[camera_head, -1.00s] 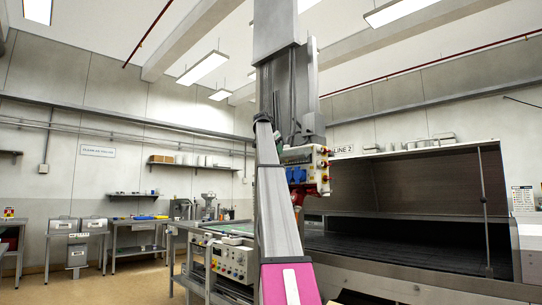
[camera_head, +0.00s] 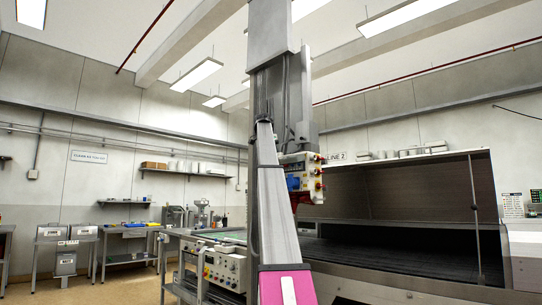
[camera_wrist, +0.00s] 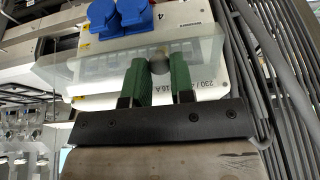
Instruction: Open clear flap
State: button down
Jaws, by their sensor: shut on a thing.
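The clear flap (camera_wrist: 100,70) is a see-through, box-like cover on the white socket panel (camera_wrist: 181,17) in the wrist view. My gripper (camera_wrist: 160,66) has two green fingers set close together at the flap, and it is shut on it. A grey round part shows between the fingertips; I cannot tell whether it belongs to the flap or lies behind it. Two blue sockets sit just above the flap. How far the flap is tilted is unclear. In the head view the panel box (camera_head: 300,178) hangs beside my arm, and my gripper is not clearly visible there.
The dryer hood (camera_head: 400,195) with its dark opening stands on the right. A machine with a control box (camera_head: 224,268) stands low, left of my arm. Grey cables (camera_wrist: 262,60) run along the panel's right side in the wrist view. Floor is clear at left.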

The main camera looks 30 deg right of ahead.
jog(key=c, duration=1)
grip_release()
jog(key=shift+f, duration=0.15)
